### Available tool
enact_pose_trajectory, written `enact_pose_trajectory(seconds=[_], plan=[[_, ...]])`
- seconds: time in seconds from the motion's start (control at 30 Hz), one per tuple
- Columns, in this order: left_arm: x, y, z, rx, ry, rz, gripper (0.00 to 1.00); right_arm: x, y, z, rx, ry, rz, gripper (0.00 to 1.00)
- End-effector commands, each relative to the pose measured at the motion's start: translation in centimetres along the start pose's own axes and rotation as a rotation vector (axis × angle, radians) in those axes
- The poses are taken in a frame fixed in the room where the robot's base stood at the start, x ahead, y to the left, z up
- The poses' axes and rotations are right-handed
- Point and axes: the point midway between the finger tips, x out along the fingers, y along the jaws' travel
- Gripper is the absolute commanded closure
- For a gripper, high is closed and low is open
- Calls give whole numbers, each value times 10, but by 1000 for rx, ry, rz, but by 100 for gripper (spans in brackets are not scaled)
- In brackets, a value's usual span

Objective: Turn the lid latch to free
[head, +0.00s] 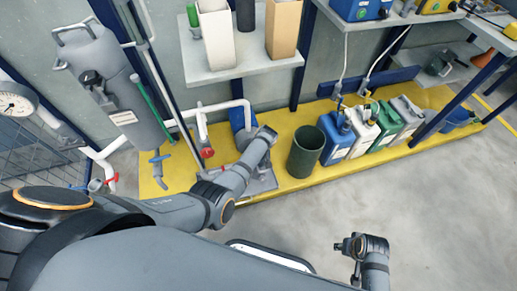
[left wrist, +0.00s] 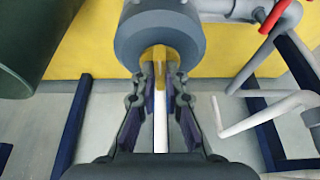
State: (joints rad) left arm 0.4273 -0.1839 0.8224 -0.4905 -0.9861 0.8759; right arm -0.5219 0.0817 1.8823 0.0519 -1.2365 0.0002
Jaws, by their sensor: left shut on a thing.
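In the left wrist view a grey round housing (left wrist: 160,33) fills the top middle. A small yellow piece (left wrist: 159,57), which appears to be the lid latch, shows at its lower edge. My left gripper (left wrist: 160,78) has its fingertips close on either side of this yellow piece, shut on it. A pale strip shows between the fingers below it. In the head view my left arm reaches to beside a blue cylinder (head: 241,117) on the yellow platform; its fingers are hidden there. My right arm shows at the lower right, but its fingers cannot be made out.
A dark green bin (head: 306,150) stands right of my left arm, beside several coloured jugs (head: 337,138). White pipes with red-handled valves (head: 203,140) are on the left. A shelf (head: 240,62) with tall boxes hangs above. Grey floor (head: 430,200) at right is clear.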

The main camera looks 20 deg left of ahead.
Motion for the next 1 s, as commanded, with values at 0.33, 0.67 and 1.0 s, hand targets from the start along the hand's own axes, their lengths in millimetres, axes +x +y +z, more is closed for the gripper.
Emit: enact_pose_trajectory(seconds=[0.33, 0.67, 1.0], plan=[[0, 0, 0, -4, -1, 0, 100, 0, 0, 0, 0, 0, -1, 60], [0, 0, 0, -3, -1, 0, 66, 0, 0, 0, 0, 0, -1, 60], [-1, 0, 0, 11, -1, 5, 66, -2, 0, 0, 0, 0, 0, 60]])
